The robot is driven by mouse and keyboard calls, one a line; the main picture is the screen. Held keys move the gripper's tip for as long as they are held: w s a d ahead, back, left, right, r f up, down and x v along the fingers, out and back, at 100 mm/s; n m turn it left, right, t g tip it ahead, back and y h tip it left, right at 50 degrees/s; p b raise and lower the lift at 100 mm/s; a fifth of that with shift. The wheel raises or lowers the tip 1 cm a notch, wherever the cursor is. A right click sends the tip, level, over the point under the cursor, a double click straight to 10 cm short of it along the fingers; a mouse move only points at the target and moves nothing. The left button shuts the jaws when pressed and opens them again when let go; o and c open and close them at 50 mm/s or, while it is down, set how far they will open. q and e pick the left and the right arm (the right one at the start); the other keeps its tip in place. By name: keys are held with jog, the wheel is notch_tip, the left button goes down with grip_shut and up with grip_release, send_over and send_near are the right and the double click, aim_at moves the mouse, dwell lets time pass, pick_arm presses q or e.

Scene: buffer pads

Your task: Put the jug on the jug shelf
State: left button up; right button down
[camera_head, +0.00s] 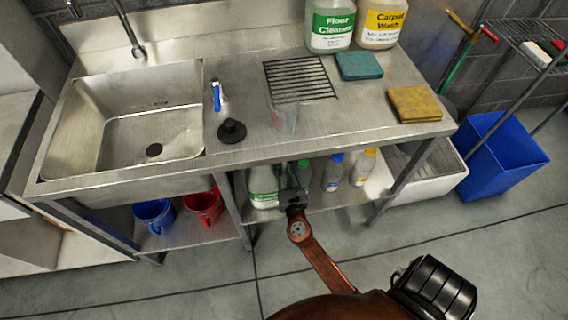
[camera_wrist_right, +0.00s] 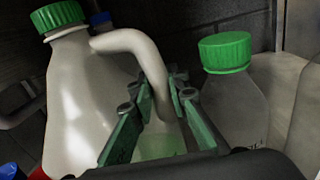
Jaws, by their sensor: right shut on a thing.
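A white jug with a green cap and a side handle (camera_wrist_right: 75,100) fills the left of the right wrist view. In the head view the jug (camera_head: 263,187) is at the lower shelf (camera_head: 325,205) under the counter, upright or nearly so. My right gripper (camera_head: 291,182) reaches in just right of it. In the wrist view the fingers of my right gripper (camera_wrist_right: 158,112) are closed around the jug's handle. I cannot tell whether the jug's base touches the shelf. My left gripper is not in view.
A green-capped bottle (camera_wrist_right: 228,85) stands close right of the gripper. Blue-capped (camera_head: 333,172) and yellow-capped (camera_head: 363,167) bottles stand further right. The counter edge (camera_head: 300,152) overhangs the shelf. Blue (camera_head: 153,215) and red (camera_head: 203,206) buckets sit left, beyond a table leg.

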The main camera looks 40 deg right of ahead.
jog(key=c, duration=2.2)
grip_release()
jog(key=shift+c, duration=0.2)
jog(key=o, duration=0.4)
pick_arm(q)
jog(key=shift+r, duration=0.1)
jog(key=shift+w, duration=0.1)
pick_arm(e)
jog(key=shift+r, duration=0.1)
pick_arm(q)
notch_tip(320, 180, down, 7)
jog(key=p, duration=0.2)
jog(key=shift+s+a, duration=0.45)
pick_arm(e)
jog(key=v, duration=1.2)
